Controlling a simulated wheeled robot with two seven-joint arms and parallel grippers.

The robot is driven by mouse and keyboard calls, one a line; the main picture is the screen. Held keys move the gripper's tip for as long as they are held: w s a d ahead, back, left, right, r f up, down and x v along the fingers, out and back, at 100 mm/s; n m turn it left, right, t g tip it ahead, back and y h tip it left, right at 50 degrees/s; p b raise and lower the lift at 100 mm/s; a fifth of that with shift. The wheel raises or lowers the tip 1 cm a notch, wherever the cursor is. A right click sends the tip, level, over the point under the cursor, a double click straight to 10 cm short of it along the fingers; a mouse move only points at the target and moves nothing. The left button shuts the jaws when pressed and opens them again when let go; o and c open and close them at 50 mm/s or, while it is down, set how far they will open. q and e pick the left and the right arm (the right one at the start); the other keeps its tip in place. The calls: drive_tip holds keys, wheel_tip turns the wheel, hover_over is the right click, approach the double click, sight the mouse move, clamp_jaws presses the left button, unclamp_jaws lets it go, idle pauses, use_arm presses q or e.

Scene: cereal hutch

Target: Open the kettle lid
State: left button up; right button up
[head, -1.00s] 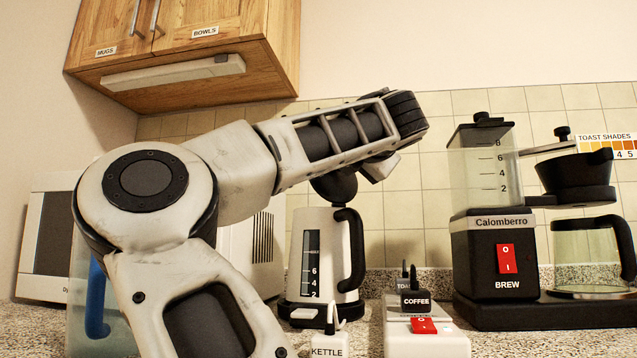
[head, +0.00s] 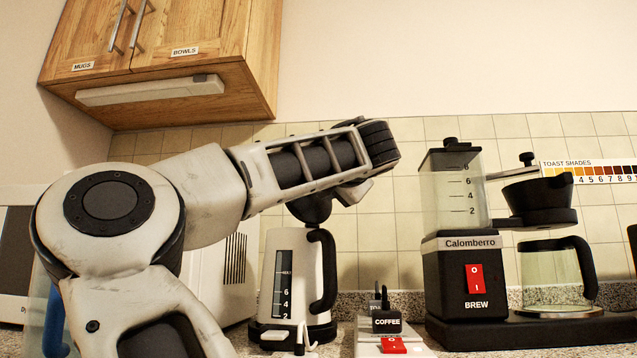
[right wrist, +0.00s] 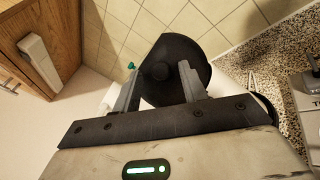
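The kettle (head: 312,275) is white with a black base, a black handle (head: 323,270) and a level window. Its black lid (head: 312,208) stands tilted up above the body in the head view. The right wrist view shows the round lid (right wrist: 177,55) with its knob (right wrist: 185,72). My right gripper (right wrist: 157,85) is open, its fingers apart on either side in front of the lid. I cannot tell whether a finger touches it. In the head view my arm covers most of this gripper. My left gripper is not in view.
A coffee maker (head: 478,285) stands right of the kettle. Switches, one labelled COFFEE (head: 387,322), sit in front. A white appliance (head: 240,260) is behind my arm. A wooden cabinet (head: 175,60) hangs at upper left. Granite worktop (right wrist: 270,45) shows beside the kettle.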

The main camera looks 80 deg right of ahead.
drive_tip(key=shift+a, duration=0.1)
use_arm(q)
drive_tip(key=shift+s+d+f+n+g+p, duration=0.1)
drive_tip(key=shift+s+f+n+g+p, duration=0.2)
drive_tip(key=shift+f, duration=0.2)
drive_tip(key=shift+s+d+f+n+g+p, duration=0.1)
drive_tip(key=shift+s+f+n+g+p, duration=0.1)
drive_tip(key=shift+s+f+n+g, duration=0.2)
use_arm(e)
drive_tip(key=v, duration=1.5)
drive_tip(key=shift+s+a, duration=0.3)
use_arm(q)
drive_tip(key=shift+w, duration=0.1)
